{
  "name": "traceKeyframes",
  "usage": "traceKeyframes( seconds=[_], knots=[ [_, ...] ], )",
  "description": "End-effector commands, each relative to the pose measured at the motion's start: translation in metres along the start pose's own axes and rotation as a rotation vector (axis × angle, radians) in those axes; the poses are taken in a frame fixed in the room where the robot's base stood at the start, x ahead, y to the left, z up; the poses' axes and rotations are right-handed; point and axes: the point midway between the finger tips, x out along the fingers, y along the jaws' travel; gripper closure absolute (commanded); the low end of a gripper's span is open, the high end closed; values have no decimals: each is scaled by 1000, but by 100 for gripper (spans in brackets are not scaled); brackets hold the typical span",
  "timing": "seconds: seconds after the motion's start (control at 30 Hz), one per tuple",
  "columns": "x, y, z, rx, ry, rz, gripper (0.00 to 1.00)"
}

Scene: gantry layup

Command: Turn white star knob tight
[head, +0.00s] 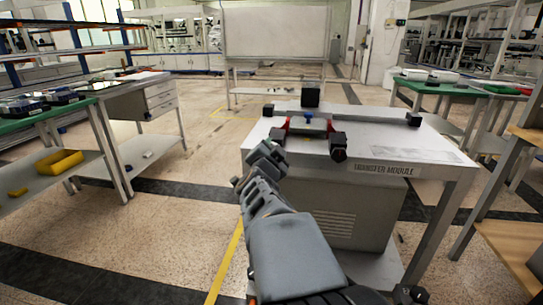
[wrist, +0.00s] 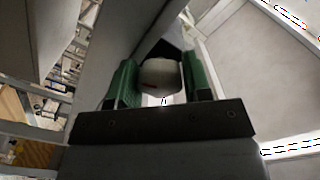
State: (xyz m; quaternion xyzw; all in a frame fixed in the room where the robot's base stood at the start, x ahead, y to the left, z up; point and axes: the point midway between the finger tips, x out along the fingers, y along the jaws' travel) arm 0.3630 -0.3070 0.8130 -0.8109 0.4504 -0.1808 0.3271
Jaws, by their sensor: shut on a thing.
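The knob (wrist: 160,73) shows in the wrist view as a pale, rounded piece with a small red mark on its lower face. My gripper (wrist: 162,85) has a green finger on each side of it and is shut on it. A dark gripper bar covers the near side, and I cannot make out the star shape. In the head view my gripper (head: 270,154) is at the front left edge of the table marked TRANSFER MODULE (head: 395,148). The knob is not clearly visible there.
A fixture with red parts (head: 328,124) and black blocks stands on the table, just right of and beyond my gripper. A grey cabinet (head: 350,212) sits beneath. A green-topped bench (head: 50,112) with a yellow bin (head: 60,162) stands left. Open floor lies between.

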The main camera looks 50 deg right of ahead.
Motion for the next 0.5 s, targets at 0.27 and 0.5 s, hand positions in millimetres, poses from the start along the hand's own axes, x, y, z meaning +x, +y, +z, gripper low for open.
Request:
traceKeyframes(
  seconds=[0.27,0.5],
  knots=[
    [0,0,-4,112,14,-1,79],
    [0,-1,-5,145,14,-1,79]
  ],
)
